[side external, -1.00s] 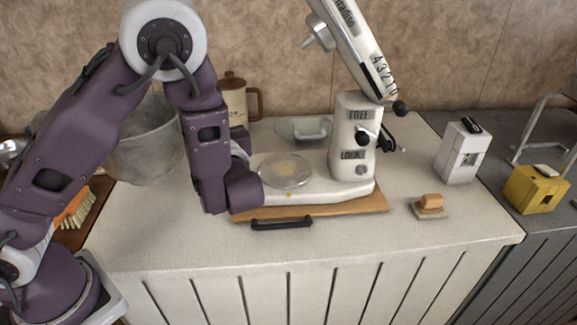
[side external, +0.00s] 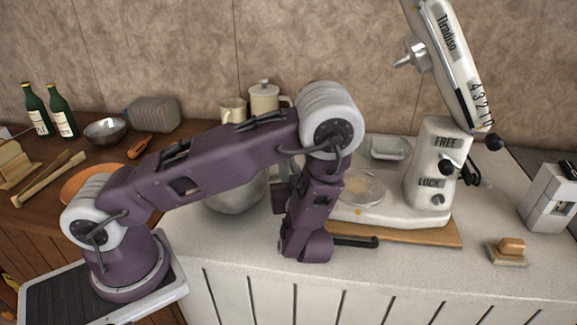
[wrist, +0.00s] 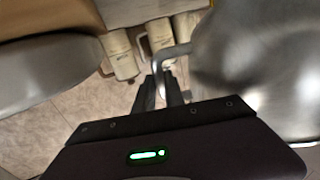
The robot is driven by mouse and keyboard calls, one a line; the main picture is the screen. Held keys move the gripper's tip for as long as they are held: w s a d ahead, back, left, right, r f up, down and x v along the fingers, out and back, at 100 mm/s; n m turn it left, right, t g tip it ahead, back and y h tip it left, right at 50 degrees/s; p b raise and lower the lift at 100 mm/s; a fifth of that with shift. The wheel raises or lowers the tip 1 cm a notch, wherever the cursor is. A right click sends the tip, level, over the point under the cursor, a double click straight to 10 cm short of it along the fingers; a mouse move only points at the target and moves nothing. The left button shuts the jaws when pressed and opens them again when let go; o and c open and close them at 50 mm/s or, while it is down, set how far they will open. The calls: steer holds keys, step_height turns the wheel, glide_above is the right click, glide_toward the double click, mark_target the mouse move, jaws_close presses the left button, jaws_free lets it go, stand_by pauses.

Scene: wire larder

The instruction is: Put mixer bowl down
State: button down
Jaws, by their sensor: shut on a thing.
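The mixer bowl is a large grey metal bowl (side external: 235,195) left of the mixer, partly hidden behind my arm in the side view. It fills the right of the wrist view (wrist: 255,60), with its handle (wrist: 170,52) at the left side. My gripper (wrist: 163,82) is shut on that handle; in the side view my arm hides the fingers. The white stand mixer (side external: 425,190) has its head tilted up and a round clear-looking plate (side external: 362,187) on its base. The bowl is beside this plate, not on it. Whether its bottom touches the counter cannot be told.
A shallow glass dish (side external: 390,148) and lidded canister (side external: 264,97) are behind. A small block on a dish (side external: 510,248) is at right. Pale counter (side external: 430,270) is clear in front.

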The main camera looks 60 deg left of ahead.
steer(key=shift+f, duration=0.3)
steer(key=c, duration=1.4)
jaws_free()
steer(key=shift+s+f, duration=0.1)
steer(key=shift+f, duration=0.05)
